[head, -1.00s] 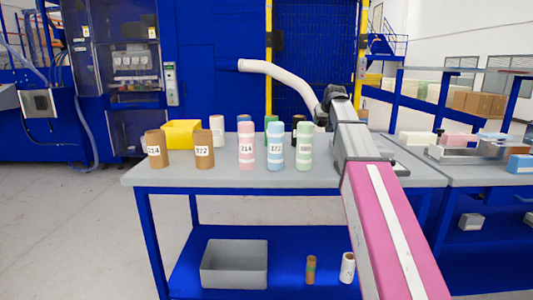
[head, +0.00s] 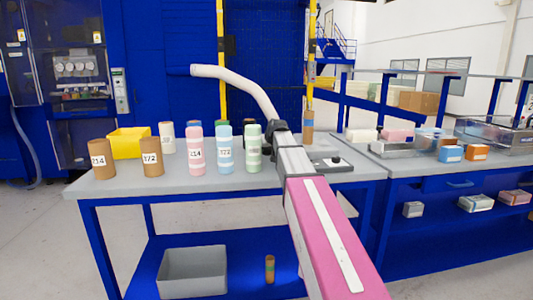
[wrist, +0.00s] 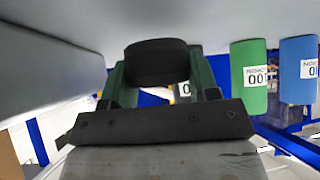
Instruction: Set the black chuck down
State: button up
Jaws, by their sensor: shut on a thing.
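The black chuck (wrist: 157,60) is a short dark round piece in the wrist view. My gripper (wrist: 158,78) is shut on it, with a dark green finger at each side. The wrist picture appears upside down, with the grey table surface (wrist: 55,50) along its top. I cannot tell whether the chuck touches the table. In the head view my arm hides the gripper and the chuck behind its dark wrist joint, over the back of the table (head: 105,185).
Upright rolls stand left of my arm: pink (head: 196,150), light blue (head: 224,148) and pale green (head: 253,150). Brown cores (head: 100,158) and a yellow bin (head: 128,142) are farther left. A grey plate with a black knob (head: 336,161) lies to the right. The front left table strip is clear.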

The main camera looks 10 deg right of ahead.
jog(key=shift+f, duration=0.85)
jog(key=shift+f, duration=0.15)
jog(key=o, duration=1)
jog(key=v, duration=1.2)
